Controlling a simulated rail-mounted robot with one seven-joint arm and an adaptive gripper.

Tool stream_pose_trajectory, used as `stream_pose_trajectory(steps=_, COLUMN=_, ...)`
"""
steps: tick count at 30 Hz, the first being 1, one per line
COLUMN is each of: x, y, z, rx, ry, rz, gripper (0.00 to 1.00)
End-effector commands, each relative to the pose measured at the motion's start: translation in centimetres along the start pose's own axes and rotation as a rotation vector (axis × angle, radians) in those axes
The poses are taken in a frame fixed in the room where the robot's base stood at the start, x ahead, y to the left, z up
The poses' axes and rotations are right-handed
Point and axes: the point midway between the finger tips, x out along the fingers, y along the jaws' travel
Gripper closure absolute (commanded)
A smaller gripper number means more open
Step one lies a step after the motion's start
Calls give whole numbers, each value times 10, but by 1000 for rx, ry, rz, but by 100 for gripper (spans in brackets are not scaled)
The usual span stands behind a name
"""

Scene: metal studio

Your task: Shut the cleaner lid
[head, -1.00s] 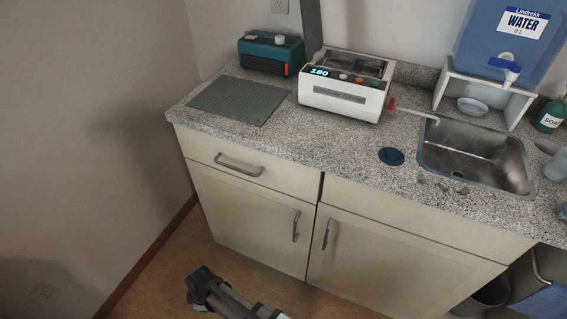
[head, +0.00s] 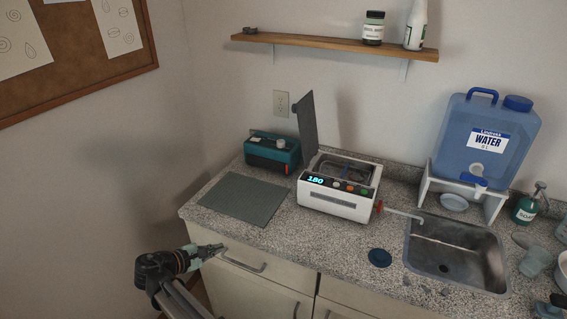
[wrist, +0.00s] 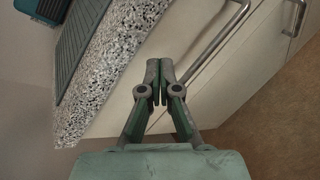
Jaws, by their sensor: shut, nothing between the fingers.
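The cleaner (head: 339,186) is a white box on the counter with a lit "180" display and buttons on its front. Its grey lid (head: 307,124) stands raised, nearly upright, at the cleaner's left side, and the open basin shows inside. My gripper (head: 218,248) is in front of the counter's left part, well left of and lower than the cleaner, near the drawer handle. In the wrist view, my gripper (wrist: 157,98) has its fingers together with nothing between them. The cleaner is not in the wrist view.
A grey ribbed mat (head: 242,201) lies left of the cleaner, with a teal device (head: 272,152) behind it. A red-handled drain tap (head: 379,206) and pipe point toward the sink (head: 455,257). The drawer handle (head: 243,264) is close to my gripper. A wooden shelf (head: 335,44) hangs above.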

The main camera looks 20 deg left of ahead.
Motion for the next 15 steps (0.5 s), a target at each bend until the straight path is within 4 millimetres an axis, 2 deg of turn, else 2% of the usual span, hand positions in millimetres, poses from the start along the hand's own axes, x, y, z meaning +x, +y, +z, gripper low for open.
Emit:
stream_pose_trajectory(steps=1, x=-7, y=41, z=38, rx=47, ry=-74, rz=39, gripper=100)
stream_pose_trajectory(steps=4, x=-8, y=107, z=97, rx=164, ry=-205, rz=124, gripper=100)
stream_pose_trajectory(steps=6, x=2, y=159, z=134, rx=275, ry=-267, rz=194, gripper=100)
stream_pose_trajectory(steps=9, x=30, y=223, z=172, rx=431, ry=-283, rz=287, gripper=100)
stream_pose_trajectory(steps=12, x=55, y=271, z=201, rx=552, ry=-260, rz=360, gripper=100)
stream_pose_trajectory(steps=15, x=73, y=302, z=222, rx=630, ry=-234, rz=409, gripper=100)
